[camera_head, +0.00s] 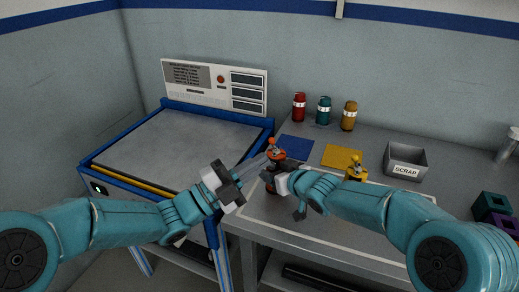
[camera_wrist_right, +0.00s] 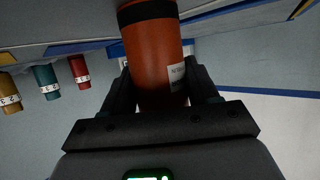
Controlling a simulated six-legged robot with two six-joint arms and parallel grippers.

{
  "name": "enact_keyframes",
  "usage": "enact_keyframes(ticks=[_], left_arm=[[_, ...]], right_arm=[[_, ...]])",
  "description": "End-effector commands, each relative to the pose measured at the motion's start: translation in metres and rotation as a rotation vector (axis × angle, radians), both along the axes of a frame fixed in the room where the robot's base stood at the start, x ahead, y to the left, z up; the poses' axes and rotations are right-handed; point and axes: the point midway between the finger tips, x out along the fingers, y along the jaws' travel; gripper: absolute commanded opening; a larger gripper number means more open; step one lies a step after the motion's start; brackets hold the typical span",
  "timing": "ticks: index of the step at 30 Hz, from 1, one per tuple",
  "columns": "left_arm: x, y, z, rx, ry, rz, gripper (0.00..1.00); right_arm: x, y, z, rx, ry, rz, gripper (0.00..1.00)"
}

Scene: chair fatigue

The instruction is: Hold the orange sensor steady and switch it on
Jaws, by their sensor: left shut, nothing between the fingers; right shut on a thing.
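The orange sensor (camera_head: 277,154) is upright over the near left part of the grey table, with a small orange-red knob on its top. My right gripper (camera_head: 273,174) is shut around its body. In the right wrist view the orange cylinder (camera_wrist_right: 153,50), with a dark band and a white label, sits between the two fingers (camera_wrist_right: 160,88). My left gripper (camera_head: 264,158) is shut and empty. Its thin fingertips point at the sensor's upper left side; I cannot tell whether they touch it. The sensor's lower part is partly hidden by my right gripper.
Blue (camera_head: 296,147) and yellow (camera_head: 342,156) mats lie behind. Red (camera_head: 299,107), teal (camera_head: 323,111) and amber (camera_head: 349,115) cylinders stand at the back. A SCRAP bin (camera_head: 406,160) is at right. A blue-framed test bench (camera_head: 180,148) adjoins at left.

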Motion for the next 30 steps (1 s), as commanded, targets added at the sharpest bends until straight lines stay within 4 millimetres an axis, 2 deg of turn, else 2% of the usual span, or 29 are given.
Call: enact_keyframes(ticks=[1, 3, 6, 10, 23, 30], left_arm=[[0.005, 0.022, -0.018, 0.045, -0.021, 0.004, 0.0], [0.01, 0.048, -0.04, 0.086, -0.015, 0.016, 0.0], [0.02, 0.081, -0.061, 0.094, 0.021, 0.073, 0.0], [0.024, 0.103, -0.073, 0.092, 0.05, 0.115, 0.0], [0.027, 0.103, -0.073, 0.091, 0.054, 0.121, 0.0], [0.051, 0.072, -0.064, 0.09, 0.053, 0.117, 0.0]], right_arm=[[0.0, 0.0, 0.0, 0.0, 0.0, 0.0, 0.25], [0.0, 0.0, 0.0, 0.0, 0.0, 0.0, 0.25], [0.0, 0.0, 0.0, -0.001, 0.001, 0.0, 0.25], [0.0, 0.0, 0.0, -0.001, 0.001, 0.0, 0.25], [0.0, 0.0, 0.0, -0.001, 0.001, 0.0, 0.25], [0.0, 0.0, 0.0, 0.0, 0.0, 0.0, 0.25]])
